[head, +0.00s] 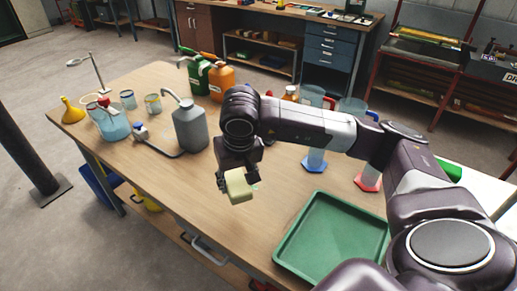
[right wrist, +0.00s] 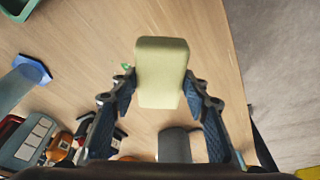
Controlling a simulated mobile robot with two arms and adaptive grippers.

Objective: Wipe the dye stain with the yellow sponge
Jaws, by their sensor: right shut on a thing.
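The pale yellow sponge (head: 238,188) is held between the fingers of my right gripper (head: 238,178), over the middle of the wooden table near its front edge. In the right wrist view the sponge (right wrist: 161,72) is a rounded block gripped from both sides, its far end sticking out past the fingertips. A small green patch (right wrist: 126,66) shows beside the sponge, partly hidden by a finger; it may be part of the dye stain. I cannot tell whether the sponge touches the table. My left gripper is not in view.
A green tray (head: 284,254) lies at the front right of the table (head: 165,200). A grey bottle (head: 189,130) stands left of my gripper. Glass cylinders on blue (head: 314,163) and red bases stand to the right. Green and orange (head: 222,84) containers stand behind.

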